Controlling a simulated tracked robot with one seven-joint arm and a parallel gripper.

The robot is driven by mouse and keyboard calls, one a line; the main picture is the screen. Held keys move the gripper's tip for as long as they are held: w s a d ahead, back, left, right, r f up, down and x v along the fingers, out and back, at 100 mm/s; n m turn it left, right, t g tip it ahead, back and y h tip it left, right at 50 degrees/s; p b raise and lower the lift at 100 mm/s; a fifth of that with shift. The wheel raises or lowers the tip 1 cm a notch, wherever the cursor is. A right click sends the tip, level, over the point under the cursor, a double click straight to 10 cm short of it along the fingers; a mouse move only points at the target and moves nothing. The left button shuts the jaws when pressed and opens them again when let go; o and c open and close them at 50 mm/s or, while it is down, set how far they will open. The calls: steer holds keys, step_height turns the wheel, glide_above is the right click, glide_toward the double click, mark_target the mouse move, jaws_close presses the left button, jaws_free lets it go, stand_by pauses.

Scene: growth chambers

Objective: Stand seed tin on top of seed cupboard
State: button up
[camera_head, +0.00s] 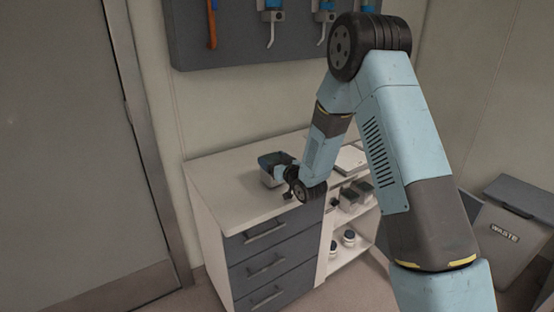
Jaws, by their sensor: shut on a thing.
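A squarish container with a dark blue-grey top and a pale grey side, which I take for the seed tin (270,173), is upright at the white worktop. The worktop (222,186) tops a cupboard with dark drawers, which I take for the seed cupboard (268,259). My gripper (284,178) reaches in from the right and is shut on the tin's near right side. The wrist hides part of the tin and the fingertips. I cannot tell whether the tin's base touches the worktop or is slightly above it.
A pale flat item (350,159) lies on the worktop behind my forearm. Open shelves (345,262) on the right hold several small containers. A dark tool board (230,45) hangs above. A waste bin (508,240) stands at right. The worktop's left part is clear.

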steer(key=o, duration=1)
steer(key=shift+f, duration=0.1)
steer(key=shift+o, duration=0.2)
